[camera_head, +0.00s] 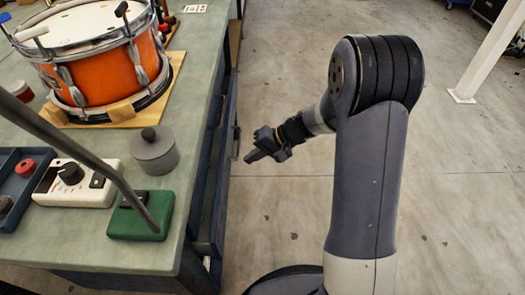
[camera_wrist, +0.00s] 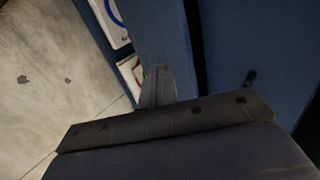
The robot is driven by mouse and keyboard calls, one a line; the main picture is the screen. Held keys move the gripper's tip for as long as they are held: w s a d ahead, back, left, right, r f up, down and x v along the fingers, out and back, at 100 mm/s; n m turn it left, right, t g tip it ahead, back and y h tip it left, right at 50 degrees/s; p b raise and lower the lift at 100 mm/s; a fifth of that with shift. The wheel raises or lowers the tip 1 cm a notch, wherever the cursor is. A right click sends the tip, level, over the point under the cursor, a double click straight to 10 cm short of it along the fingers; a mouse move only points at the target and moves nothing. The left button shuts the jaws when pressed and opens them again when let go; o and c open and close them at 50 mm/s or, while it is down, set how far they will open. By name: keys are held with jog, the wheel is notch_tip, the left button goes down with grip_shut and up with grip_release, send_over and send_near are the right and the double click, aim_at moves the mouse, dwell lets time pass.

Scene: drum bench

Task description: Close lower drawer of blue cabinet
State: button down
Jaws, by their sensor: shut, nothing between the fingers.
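The blue cabinet (camera_head: 222,135) stands under the bench's right side, mostly hidden by the bench top in the head view. A dark upright handle (camera_head: 236,143) shows at its face. In the wrist view, blue panels (camera_wrist: 240,35) fill the right side, with a small dark handle (camera_wrist: 250,78). A blue drawer wall or front (camera_wrist: 165,35) runs beside a gap showing white items, so a drawer appears open; which drawer I cannot tell. My gripper (camera_head: 256,154) is shut and empty, just right of the cabinet. Its fingers (camera_wrist: 157,85) overlap the blue panel; contact is unclear.
The bench top (camera_head: 195,110) carries an orange drum (camera_head: 105,70), a grey lidded pot (camera_head: 154,158), a green box (camera_head: 142,214), a white device (camera_head: 75,182) and a blue tray (camera_head: 14,190). Concrete floor (camera_head: 275,60) lies open to the right, with a white post (camera_head: 490,50) farther back.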

aim_at(224, 166)
jog(key=shift+w+a+f+b, duration=0.15)
jog(key=shift+a+f, duration=0.25)
jog(key=shift+a, duration=1.05)
jog(key=shift+s+a+f+b, duration=0.15)
jog(key=shift+a+f, duration=0.2)
jog(key=shift+a, duration=1.05)
jog(key=shift+w, duration=0.1)
